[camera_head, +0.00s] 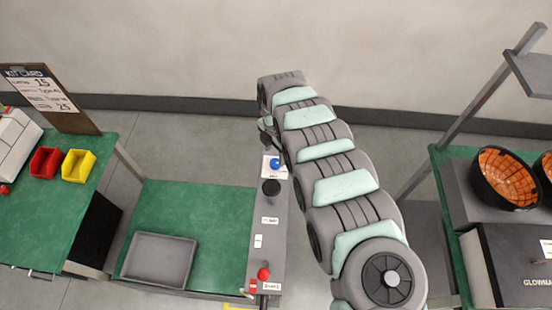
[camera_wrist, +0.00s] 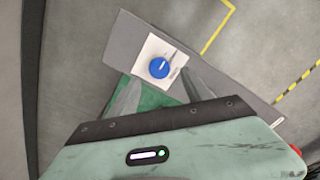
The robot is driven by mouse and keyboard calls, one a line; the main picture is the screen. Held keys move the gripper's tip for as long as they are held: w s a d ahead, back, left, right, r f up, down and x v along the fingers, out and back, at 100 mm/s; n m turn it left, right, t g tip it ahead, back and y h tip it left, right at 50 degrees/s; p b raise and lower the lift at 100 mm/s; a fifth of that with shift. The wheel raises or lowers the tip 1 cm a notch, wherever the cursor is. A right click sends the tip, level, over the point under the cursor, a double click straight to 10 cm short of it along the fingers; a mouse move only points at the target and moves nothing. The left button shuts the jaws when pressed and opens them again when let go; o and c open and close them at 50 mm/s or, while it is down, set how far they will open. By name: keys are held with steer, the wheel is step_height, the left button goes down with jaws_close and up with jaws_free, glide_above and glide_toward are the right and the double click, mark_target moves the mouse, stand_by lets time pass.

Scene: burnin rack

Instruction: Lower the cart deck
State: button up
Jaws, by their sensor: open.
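The cart deck (camera_head: 210,205) is a low green surface at the lower left centre of the head view. A grey control panel (camera_head: 262,240) runs along its right side. A blue knob (camera_head: 275,164) on a white plate sits at the panel's far end. In the wrist view the blue knob (camera_wrist: 159,68) has a white pointer line and lies just beyond the fingertips. My gripper (camera_wrist: 163,88) is open, its blurred fingers spread to either side below the knob with nothing between them. In the head view my gripper (camera_head: 268,130) is partly hidden by my arm.
A grey tray (camera_head: 159,260) rests on the deck. A black knob (camera_head: 271,187) and a red-balled lever (camera_head: 263,274) are on the panel. A green table (camera_head: 60,190) with red and yellow bins stands left. A bench with black-and-orange bowls (camera_head: 507,178) stands right.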

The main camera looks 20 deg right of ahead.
mark_target(276, 163)
steer(key=shift+f, duration=2.7)
jaws_close()
